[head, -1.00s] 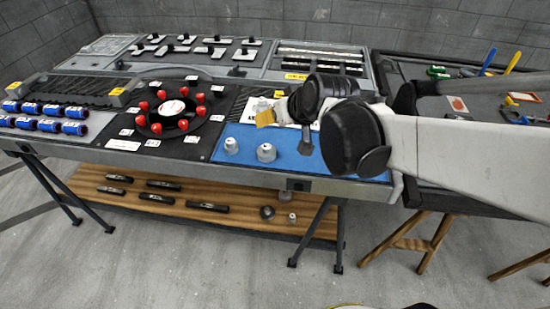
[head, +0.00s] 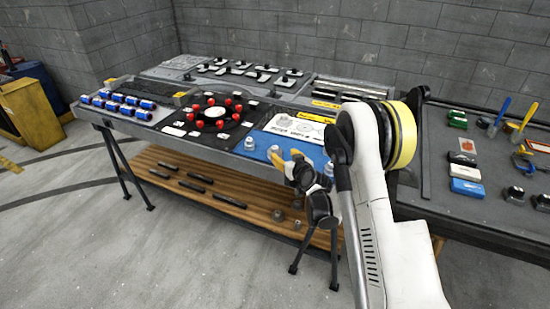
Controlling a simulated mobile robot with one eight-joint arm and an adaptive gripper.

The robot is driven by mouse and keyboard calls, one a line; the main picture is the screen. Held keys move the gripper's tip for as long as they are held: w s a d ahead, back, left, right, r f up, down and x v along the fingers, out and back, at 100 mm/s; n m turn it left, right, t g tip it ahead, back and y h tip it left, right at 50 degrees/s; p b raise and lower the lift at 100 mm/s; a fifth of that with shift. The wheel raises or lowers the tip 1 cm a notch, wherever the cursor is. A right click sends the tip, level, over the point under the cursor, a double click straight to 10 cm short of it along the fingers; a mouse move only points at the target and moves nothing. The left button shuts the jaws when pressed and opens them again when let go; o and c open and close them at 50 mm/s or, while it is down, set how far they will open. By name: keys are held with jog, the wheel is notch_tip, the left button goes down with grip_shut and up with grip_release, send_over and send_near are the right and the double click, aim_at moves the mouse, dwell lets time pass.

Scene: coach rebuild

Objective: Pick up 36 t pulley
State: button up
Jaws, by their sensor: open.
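A small grey pulley-like part (head: 274,150) stands on the blue mat (head: 256,141) at the front of the workbench. Another grey part (head: 328,169) shows at the mat's right, partly behind my arm. I cannot read any label, so I cannot tell which is the 36 t pulley. My gripper (head: 286,157), with yellow fingertips, is open at the bench's front edge, just right of the first grey part in the picture. Nothing shows between its fingers. Whether it touches the part cannot be told. My wrist and arm hide the mat's right side.
A black dial with red knobs (head: 216,113) and blue cylinders (head: 117,103) lie left on the bench. The wooden lower shelf (head: 215,181) holds black bars and small grey parts. A dark table (head: 440,165) with tools stands right. The floor in front is clear.

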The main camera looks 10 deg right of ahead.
aim_at(275, 148)
jog(key=b+x, duration=0.3)
jog(key=x, duration=0.7)
jog(key=shift+a, duration=0.15)
jog(key=shift+r, duration=0.1)
grip_shut()
